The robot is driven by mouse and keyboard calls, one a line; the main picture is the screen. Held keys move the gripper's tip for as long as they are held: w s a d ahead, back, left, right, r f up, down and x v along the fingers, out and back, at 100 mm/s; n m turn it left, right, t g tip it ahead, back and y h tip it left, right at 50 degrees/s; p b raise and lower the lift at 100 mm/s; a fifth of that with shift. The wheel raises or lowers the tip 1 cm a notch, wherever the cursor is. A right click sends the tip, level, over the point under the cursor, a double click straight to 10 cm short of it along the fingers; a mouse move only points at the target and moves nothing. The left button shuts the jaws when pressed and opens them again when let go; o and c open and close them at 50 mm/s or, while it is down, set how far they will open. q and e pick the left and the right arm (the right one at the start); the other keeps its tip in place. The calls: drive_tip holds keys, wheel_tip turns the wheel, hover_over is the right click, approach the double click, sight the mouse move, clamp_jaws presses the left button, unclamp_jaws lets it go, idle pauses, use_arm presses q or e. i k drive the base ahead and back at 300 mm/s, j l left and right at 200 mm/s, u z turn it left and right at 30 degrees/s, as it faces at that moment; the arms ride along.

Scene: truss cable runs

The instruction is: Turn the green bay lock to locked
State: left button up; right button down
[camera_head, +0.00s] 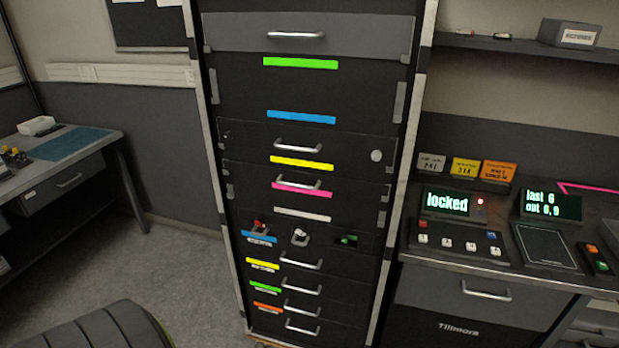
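A tall black rack cabinet (230,180) stands in the middle of the head view. A row of three small controls sits at its lower middle: a red one (259,225) on the left, a white one (300,236) in the middle, and a green one (348,240) on the right. The green one looks like the green bay lock; it is too small and dark to tell its position. A green strip (300,63) marks a bay near the top, and a green label (265,287) marks a lower drawer. Neither of my grippers is in view.
Right of the rack, a console desk (490,265) carries a screen reading "locked" (447,202) with a red light, and another screen reading "last 6 out 6,9" (552,204). A desk (75,160) stands at the left. Grey floor (185,265) shows between it and the rack.

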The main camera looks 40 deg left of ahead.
sight(344, 239)
drive_tip(key=u, duration=1.4)
